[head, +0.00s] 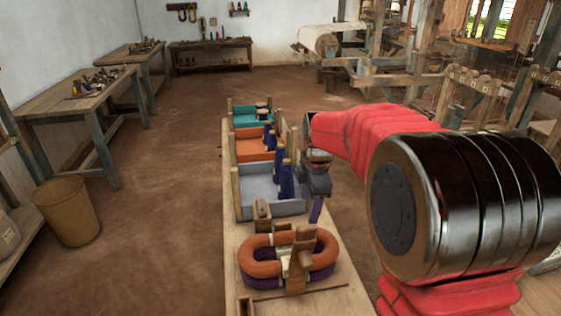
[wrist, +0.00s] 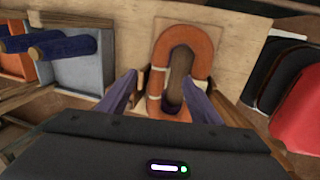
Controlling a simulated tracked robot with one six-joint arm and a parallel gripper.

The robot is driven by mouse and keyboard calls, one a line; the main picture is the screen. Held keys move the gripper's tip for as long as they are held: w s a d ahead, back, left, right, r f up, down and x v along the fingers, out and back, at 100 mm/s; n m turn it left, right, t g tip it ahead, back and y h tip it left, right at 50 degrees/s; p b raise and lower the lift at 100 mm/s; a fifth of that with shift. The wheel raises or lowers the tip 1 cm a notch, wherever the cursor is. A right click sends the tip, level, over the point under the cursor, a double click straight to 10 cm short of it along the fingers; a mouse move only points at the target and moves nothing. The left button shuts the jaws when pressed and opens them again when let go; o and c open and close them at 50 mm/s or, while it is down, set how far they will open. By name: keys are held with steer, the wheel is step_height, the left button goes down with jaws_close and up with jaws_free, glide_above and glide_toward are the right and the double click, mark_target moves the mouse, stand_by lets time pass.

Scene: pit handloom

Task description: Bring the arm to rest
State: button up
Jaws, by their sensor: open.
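My arm reaches in from the right in the head view, its red sleeve bent over toward the narrow bench. My gripper (head: 316,208) hangs just right of the grey bin, partly hidden by my own wrist. In the wrist view my gripper (wrist: 158,82) has its two purple fingers spread apart with nothing held between them. Between and beyond them shows an orange loop (wrist: 193,38) around a brown wooden post (wrist: 178,72). I cannot tell how high the fingers are above the bench.
The narrow bench (head: 232,262) carries teal (head: 243,117), orange (head: 247,150) and grey (head: 258,188) bins, with dark blue bobbins (head: 286,180) at their right. Orange and purple loops (head: 258,262) sit near its front. A bin (head: 68,212) stands left; the floor (head: 170,180) between is clear.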

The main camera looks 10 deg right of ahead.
steer(key=s+d+r+m+t+h, duration=0.1)
steer(key=s+r+m+t+h, duration=0.3)
steer(key=s+r, duration=0.8)
steer(key=s+a+f+m+y, duration=0.2)
steer(key=s+f+m, duration=0.1)
steer(key=s+m, duration=0.4)
steer(key=s+a+f+m+y, duration=0.2)
steer(key=s+a+f+m, duration=0.1)
steer(key=s+m, duration=0.4)
steer(key=shift+s+g, duration=0.3)
steer(key=shift+s, duration=0.95)
